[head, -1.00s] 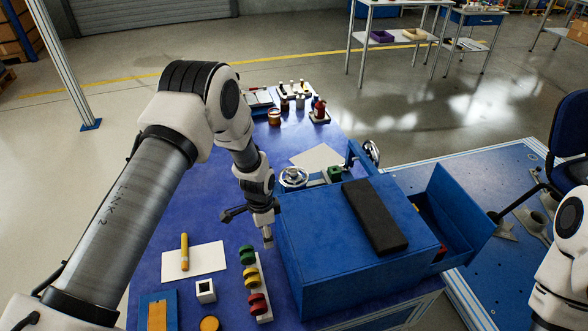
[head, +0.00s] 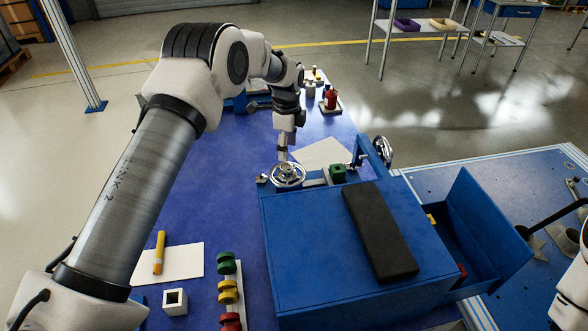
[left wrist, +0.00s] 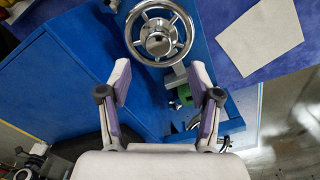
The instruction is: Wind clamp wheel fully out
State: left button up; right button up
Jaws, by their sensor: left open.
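The clamp wheel is a chrome handwheel (head: 288,174) with spokes and a hub, at the back left corner of the blue box (head: 330,245). It also shows in the left wrist view (left wrist: 158,33), at the top middle. My left gripper (head: 284,152) is just behind and above the wheel in the head view. In the left wrist view my left gripper (left wrist: 160,85) is open, its two fingers apart with nothing between them, and the wheel lies beyond the fingertips. A green block (head: 338,173) sits to the right of the wheel. My right gripper is not in view.
A black pad (head: 380,230) lies on the blue box, with an open drawer (head: 485,235) at its right. A second chrome wheel (head: 384,151) stands behind. A white sheet (head: 322,153) lies behind the clamp. Coloured spools (head: 228,291) stand at front left.

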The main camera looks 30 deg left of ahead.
aim_at(287, 167)
pick_arm(q)
notch_tip(287, 167, down, 7)
jog(key=shift+f, duration=0.2)
jog(key=shift+s, duration=0.15)
jog(key=c, duration=1.1)
